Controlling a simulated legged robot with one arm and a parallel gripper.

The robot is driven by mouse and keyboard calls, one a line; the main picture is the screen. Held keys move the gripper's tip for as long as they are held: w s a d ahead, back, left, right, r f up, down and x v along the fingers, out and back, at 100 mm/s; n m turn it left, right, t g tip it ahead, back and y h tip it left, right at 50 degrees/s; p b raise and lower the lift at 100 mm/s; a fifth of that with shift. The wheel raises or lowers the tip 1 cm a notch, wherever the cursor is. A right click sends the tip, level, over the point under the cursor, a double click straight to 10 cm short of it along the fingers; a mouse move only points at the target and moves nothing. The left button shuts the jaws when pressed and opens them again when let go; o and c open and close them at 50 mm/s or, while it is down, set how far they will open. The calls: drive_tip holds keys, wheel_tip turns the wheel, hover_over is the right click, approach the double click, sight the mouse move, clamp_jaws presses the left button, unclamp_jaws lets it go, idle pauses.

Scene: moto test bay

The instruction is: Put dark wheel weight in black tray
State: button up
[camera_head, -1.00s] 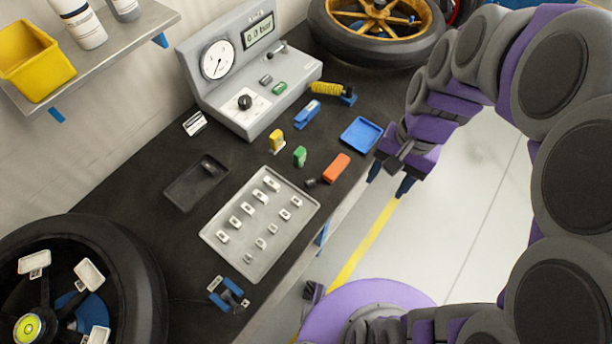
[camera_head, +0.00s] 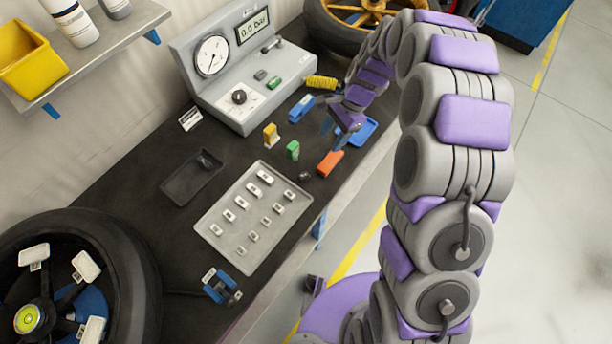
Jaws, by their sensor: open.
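The black tray (camera_head: 178,188) lies on the dark bench, left of the grey weight tray. A small dark piece (camera_head: 205,161) shows inside its upper end. Another small dark piece (camera_head: 305,176) lies on the bench between the grey tray and an orange block (camera_head: 330,163). Either could be a dark wheel weight; their details are too small to tell. My gripper (camera_head: 336,132) is open, above the bench by the blue tray, up and right of the orange block. No object shows between its fingers. The arm partly hides the blue tray.
The grey tray (camera_head: 205,228) holds several light weights. Green (camera_head: 293,150) and yellow (camera_head: 270,135) blocks, the blue tray (camera_head: 366,133) and a gauge box (camera_head: 205,90) stand nearby. Wheels (camera_head: 140,270) sit at both bench ends. The bench's right edge borders open floor.

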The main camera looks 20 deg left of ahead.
drive_tip(key=b, duration=0.2)
hover_over(304, 175)
drive_tip(key=w+d, duration=0.1)
drive_tip(key=w, duration=0.1)
drive_tip(key=f, duration=1)
drive_tip(key=shift+w+d+f, duration=0.15)
drive_tip(key=shift+w+f, duration=0.05)
drive_tip(key=shift+s+d+f, duration=0.1)
drive_tip(key=shift+d+f, duration=0.2)
drive_tip(key=shift+d, duration=0.55)
drive_tip(key=shift+s+f+b, duration=0.15)
drive_tip(key=shift+f+b, duration=0.15)
drive_tip(key=shift+b, duration=0.1)
drive_tip(key=a+f, duration=0.1)
drive_tip(key=f, duration=0.1)
drive_tip(key=s+a+f+b, duration=0.1)
drive_tip(key=a+f, duration=0.1)
drive_tip(key=shift+s+a+f, duration=0.2)
drive_tip(key=shift+a, duration=0.1)
drive_tip(key=shift+d+r, duration=0.15)
drive_tip(key=shift+d, duration=0.7)
drive_tip(key=c, duration=0.3)
drive_tip(key=shift+a, duration=0.55)
clamp_jaws()
drive_tip(key=shift+d, duration=0.15)
